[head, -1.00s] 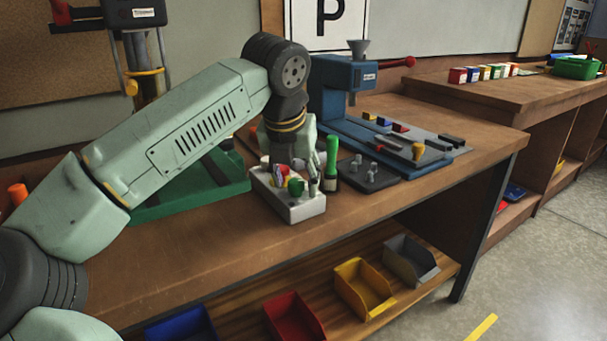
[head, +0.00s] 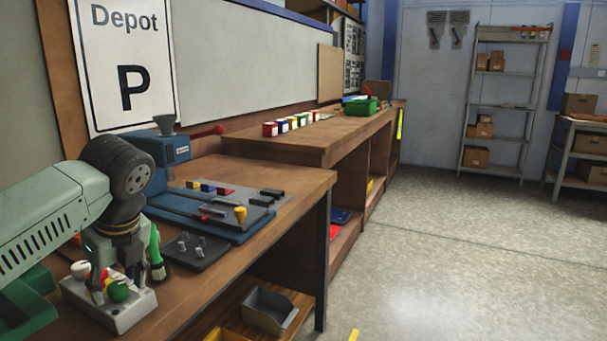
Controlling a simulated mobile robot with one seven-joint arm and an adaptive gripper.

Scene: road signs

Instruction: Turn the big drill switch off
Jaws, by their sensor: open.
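The big drill shows only as its green base (head: 22,315) at the lower left; its head and column are out of view. A pale grey control box (head: 122,315) with green, red, yellow and white knobs stands on the bench beside the base. Which control belongs to the big drill cannot be told. My gripper (head: 98,288) points down at the box, its fingers close above or among the knobs and open. The fingers and wrist hide part of the box top, and contact cannot be made out.
A green-handled tool (head: 156,255) stands close behind the box. A dark plate with metal pegs (head: 190,252) and a blue drill press (head: 170,155) are to the right. The bench (head: 300,185) ends there; open floor (head: 450,260) lies beyond.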

